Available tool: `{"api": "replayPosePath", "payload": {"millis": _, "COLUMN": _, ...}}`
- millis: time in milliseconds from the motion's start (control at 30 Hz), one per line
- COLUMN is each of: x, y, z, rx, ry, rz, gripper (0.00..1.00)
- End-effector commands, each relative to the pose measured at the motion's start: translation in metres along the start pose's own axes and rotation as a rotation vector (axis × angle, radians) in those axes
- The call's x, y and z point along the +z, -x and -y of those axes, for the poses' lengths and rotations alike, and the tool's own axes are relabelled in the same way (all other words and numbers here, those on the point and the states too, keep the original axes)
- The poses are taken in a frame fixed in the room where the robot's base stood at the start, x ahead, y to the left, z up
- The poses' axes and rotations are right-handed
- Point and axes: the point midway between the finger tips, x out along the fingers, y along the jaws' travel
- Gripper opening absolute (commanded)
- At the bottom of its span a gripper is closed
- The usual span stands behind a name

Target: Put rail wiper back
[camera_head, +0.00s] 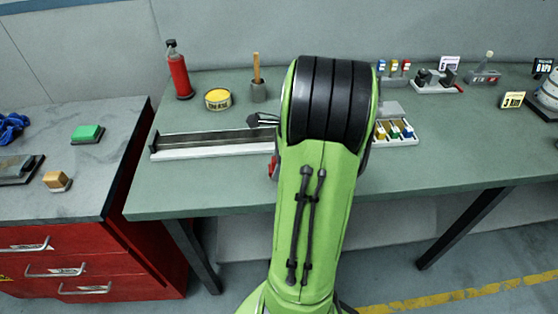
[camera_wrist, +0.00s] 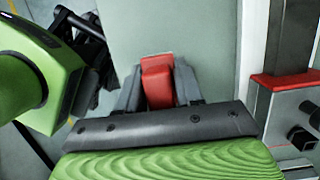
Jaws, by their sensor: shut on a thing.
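My gripper (camera_wrist: 158,88) is shut on a red block (camera_wrist: 157,82) in the wrist view. The block sits between the two grey fingers, and its lower part is hidden. I cannot tell for sure that it is the rail wiper. The long label magazine rail (camera_head: 212,146), with a pale front and dark channel, lies on the green bench in the head view. In the wrist view a rail-like part (camera_wrist: 247,60) runs along the right, apart from the held block. In the head view my arm hides the gripper and the rail's right end.
A red block (camera_wrist: 285,79) and black knobs lie at the wrist view's right. Behind the rail stand a red bottle (camera_head: 179,72), a yellow-topped tin (camera_head: 217,99) and a wooden-handled tool in a grey holder (camera_head: 258,93). A tray (camera_head: 397,132) of coloured pieces is right of my arm. The front bench strip is clear.

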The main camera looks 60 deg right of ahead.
Motion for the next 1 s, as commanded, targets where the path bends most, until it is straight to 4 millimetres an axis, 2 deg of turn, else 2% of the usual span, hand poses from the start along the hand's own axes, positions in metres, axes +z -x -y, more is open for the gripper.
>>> {"api": "replayPosePath", "payload": {"millis": 33, "x": -0.002, "y": -0.009, "z": 0.0, "rx": 0.002, "ry": 0.001, "rz": 0.0, "gripper": 0.0}}
{"api": "replayPosePath", "payload": {"millis": 133, "x": -0.005, "y": -0.018, "z": 0.0, "rx": -0.001, "ry": 0.001, "rz": -0.002, "gripper": 0.0}}
{"api": "replayPosePath", "payload": {"millis": 433, "x": -0.005, "y": -0.018, "z": 0.0, "rx": -0.002, "ry": 0.002, "rz": -0.002, "gripper": 0.0}}
{"api": "replayPosePath", "payload": {"millis": 900, "x": -0.009, "y": -0.031, "z": -0.001, "rx": 0.003, "ry": 0.0, "rz": -0.002, "gripper": 0.0}}
{"api": "replayPosePath", "payload": {"millis": 933, "x": -0.009, "y": -0.032, "z": -0.001, "rx": 0.005, "ry": -0.001, "rz": -0.002, "gripper": 0.4}}
{"api": "replayPosePath", "payload": {"millis": 1000, "x": -0.009, "y": -0.033, "z": -0.002, "rx": 0.007, "ry": -0.002, "rz": -0.002, "gripper": 0.51}}
